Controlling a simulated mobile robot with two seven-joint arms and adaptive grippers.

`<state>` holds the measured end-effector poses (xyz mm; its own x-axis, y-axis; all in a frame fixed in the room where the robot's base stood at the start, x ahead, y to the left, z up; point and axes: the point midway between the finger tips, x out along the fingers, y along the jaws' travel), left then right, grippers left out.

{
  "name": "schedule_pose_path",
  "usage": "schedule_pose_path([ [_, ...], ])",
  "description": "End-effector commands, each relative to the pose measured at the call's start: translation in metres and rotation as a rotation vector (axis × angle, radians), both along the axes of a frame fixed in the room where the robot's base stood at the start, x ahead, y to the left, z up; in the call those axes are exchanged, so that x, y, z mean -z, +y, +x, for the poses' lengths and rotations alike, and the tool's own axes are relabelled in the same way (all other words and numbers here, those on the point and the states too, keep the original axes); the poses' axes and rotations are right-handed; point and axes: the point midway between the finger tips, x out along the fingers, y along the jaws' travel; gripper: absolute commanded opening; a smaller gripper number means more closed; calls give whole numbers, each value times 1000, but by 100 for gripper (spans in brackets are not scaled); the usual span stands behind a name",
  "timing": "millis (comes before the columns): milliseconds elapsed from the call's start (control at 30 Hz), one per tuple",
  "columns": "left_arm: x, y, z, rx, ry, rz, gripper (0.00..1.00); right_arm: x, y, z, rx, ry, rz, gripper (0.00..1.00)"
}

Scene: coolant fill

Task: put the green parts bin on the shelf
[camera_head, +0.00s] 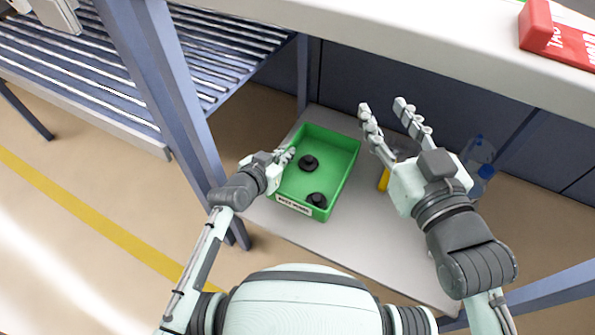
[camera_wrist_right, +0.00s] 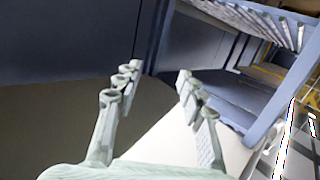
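The green parts bin (camera_head: 345,150) is on a grey surface under the bench. It is an open box with a white label on its near wall and two black round parts inside. My left gripper (camera_head: 289,154) is at the bin's left wall, with its fingers close to the rim. I cannot tell whether they are closed on the wall. My right gripper (camera_head: 382,105) is open and empty, to the right of the bin and apart from it. Its spread fingers also show in the right wrist view (camera_wrist_right: 157,75), with nothing between them.
The grey lower surface (camera_head: 340,245) is bare in front of the bin. A yellow-handled item (camera_head: 384,179) and blue-capped bottles (camera_head: 480,155) are near my right gripper. The bench top (camera_head: 400,45) overhangs, with a red box (camera_head: 550,38) on it. A roller conveyor (camera_head: 90,70) is left.

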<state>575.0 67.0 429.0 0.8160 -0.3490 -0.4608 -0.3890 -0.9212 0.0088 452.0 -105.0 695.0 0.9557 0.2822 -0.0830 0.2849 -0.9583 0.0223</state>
Motion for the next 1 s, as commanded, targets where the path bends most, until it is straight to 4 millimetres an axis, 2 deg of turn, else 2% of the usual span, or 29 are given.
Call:
schedule_pose_path([
  [33,11,0,0,-1,1,1,0,-8,5,0,-11,-50,24,40],
  [100,20,0,0,0,1,0,0,-24,12,-2,-24,-119,58,40],
  [300,37,0,1,-1,-1,0,0,-58,23,-9,-49,-264,130,40],
  [467,45,0,0,0,-1,1,0,-69,25,-13,-56,-318,156,40],
  [600,60,0,0,-1,0,0,0,-89,28,-22,-69,-419,208,40],
  [733,79,0,0,-1,0,0,0,-104,23,-26,-63,-526,237,40],
  [1000,81,0,0,0,-1,1,0,-112,21,-28,-60,-561,246,40],
])
